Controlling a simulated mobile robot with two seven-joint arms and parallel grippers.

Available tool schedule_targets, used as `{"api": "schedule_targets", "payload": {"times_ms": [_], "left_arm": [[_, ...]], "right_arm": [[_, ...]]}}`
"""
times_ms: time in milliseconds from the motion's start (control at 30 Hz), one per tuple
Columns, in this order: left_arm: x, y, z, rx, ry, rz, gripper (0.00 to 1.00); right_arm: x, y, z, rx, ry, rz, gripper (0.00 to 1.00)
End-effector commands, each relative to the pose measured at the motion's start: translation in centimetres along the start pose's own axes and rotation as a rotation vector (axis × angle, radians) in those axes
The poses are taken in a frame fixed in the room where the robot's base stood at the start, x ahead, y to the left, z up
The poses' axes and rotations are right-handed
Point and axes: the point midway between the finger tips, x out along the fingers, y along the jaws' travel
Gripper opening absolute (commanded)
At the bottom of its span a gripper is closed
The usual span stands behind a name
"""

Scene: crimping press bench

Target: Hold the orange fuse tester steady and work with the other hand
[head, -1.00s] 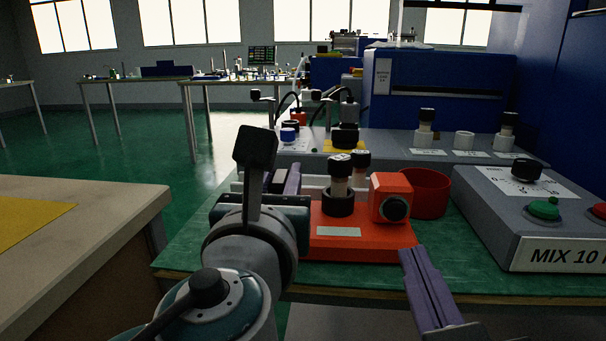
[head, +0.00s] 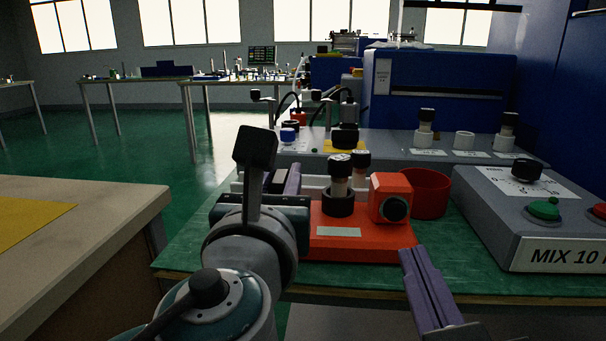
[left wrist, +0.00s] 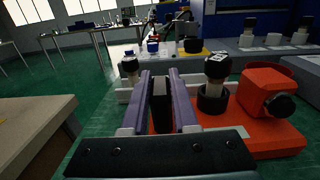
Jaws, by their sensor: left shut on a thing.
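The orange fuse tester (head: 385,247) stands on the green bench top. It has a flat base with a pale label, black-capped posts (head: 340,165) and an orange block with a round black knob (head: 395,208). My left gripper (head: 287,180) is at the tester's left side, partly hidden by my own arm. In the left wrist view, the purple fingers of my left gripper (left wrist: 162,100) are closed on an upright black part (left wrist: 161,108) beside the orange base. My right gripper (head: 428,285) is low, in front of the bench's near edge; its purple fingers overlap and the gap is unclear.
A red cup (head: 428,193) stands right behind the tester. A grey control box (head: 530,215) with a dial and green and red buttons is at the right. A grey panel with posts (head: 400,146) lies behind. A pale table (head: 80,240) stands at the left, across a gap.

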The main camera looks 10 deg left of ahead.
Motion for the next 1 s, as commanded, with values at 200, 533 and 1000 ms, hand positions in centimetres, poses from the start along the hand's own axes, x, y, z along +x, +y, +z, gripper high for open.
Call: {"api": "schedule_targets", "payload": {"times_ms": [200, 533, 1000], "left_arm": [[-0.1, 0.2, -0.8, 0.002, 0.016, 0.003, 0.00], [-0.1, 0.2, -0.8, 0.002, 0.016, 0.003, 0.00], [-0.1, 0.2, -0.8, 0.002, 0.016, 0.003, 0.00]], "right_arm": [[0.0, 0.0, 0.1, 0.000, 0.000, 0.000, 0.00], [0.4, -0.1, 0.3, -0.031, 0.005, -0.048, 0.00], [-0.7, 0.2, 0.8, -0.390, 0.230, -0.529, 0.00]]}}
